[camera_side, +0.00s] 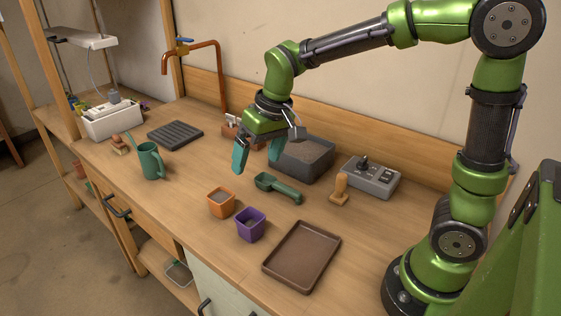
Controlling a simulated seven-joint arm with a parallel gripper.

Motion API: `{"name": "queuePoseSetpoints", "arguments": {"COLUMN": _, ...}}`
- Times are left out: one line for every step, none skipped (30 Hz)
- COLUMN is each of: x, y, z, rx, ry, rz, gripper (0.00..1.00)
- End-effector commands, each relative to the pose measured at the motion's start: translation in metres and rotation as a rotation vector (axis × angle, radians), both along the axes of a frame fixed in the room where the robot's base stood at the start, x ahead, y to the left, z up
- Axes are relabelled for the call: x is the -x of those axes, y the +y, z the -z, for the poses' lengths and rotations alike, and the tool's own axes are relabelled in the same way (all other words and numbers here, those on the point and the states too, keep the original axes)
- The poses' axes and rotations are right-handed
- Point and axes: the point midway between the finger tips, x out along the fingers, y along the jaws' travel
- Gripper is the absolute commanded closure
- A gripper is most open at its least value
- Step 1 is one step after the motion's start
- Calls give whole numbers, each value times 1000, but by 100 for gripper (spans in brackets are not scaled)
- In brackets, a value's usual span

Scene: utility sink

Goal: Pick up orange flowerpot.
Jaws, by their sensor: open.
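My gripper (257,158) hangs above the bench, behind and to the upper right of the orange flowerpot. Its teal fingers point down, spread apart, with nothing between them. It is clear of the flowerpot.
A green scoop (278,188) lies behind the pots. A dark bin of soil (304,158), a grey control box (370,177) and a wooden stamp (340,190) stand farther back. A brown tray (302,256) lies right, a green watering can (151,161) left. Bench left of the orange pot is clear.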

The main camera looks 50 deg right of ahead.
Motion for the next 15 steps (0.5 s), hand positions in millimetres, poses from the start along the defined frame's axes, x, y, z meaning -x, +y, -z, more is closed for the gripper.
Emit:
{"name": "queuePoseSetpoints", "arguments": {"x": -19, "y": 4, "z": 12, "rx": 21, "ry": 32, "rz": -25, "gripper": 8}}
{"name": "queuePoseSetpoints", "arguments": {"x": -29, "y": 5, "z": 17, "rx": 34, "ry": 46, "rz": -40, "gripper": 8}}
{"name": "queuePoseSetpoints", "arguments": {"x": -42, "y": 7, "z": 23, "rx": 51, "ry": 63, "rz": -59, "gripper": 8}}
{"name": "queuePoseSetpoints", "arguments": {"x": -52, "y": 8, "z": 28, "rx": 64, "ry": 73, "rz": -71, "gripper": 8}}
{"name": "queuePoseSetpoints", "arguments": {"x": -60, "y": 10, "z": 33, "rx": 76, "ry": 82, "rz": -85, "gripper": 8}}
{"name": "queuePoseSetpoints", "arguments": {"x": -71, "y": 11, "z": 38, "rx": 92, "ry": 93, "rz": -101, "gripper": 8}}
{"name": "queuePoseSetpoints", "arguments": {"x": -78, "y": 12, "z": 41, "rx": 102, "ry": 97, "rz": -112, "gripper": 8}}
{"name": "queuePoseSetpoints", "arguments": {"x": -85, "y": 12, "z": 43, "rx": 113, "ry": 101, "rz": -122, "gripper": 8}}
{"name": "queuePoseSetpoints", "arguments": {"x": -93, "y": 12, "z": 44, "rx": 124, "ry": 102, "rz": -133, "gripper": 8}}
{"name": "queuePoseSetpoints", "arguments": {"x": -98, "y": 12, "z": 43, "rx": 131, "ry": 101, "rz": -140, "gripper": 8}}
{"name": "queuePoseSetpoints", "arguments": {"x": -101, "y": 11, "z": 40, "rx": 137, "ry": 96, "rz": -145, "gripper": 8}}
{"name": "queuePoseSetpoints", "arguments": {"x": -105, "y": 10, "z": 35, "rx": 142, "ry": 86, "rz": -151, "gripper": 8}}
{"name": "queuePoseSetpoints", "arguments": {"x": -107, "y": 10, "z": 31, "rx": 145, "ry": 81, "rz": -155, "gripper": 8}}
{"name": "queuePoseSetpoints", "arguments": {"x": -107, "y": 10, "z": 30, "rx": 148, "ry": 80, "rz": -158, "gripper": 8}}
{"name": "queuePoseSetpoints", "arguments": {"x": -106, "y": 9, "z": 34, "rx": 151, "ry": 88, "rz": -164, "gripper": 8}}
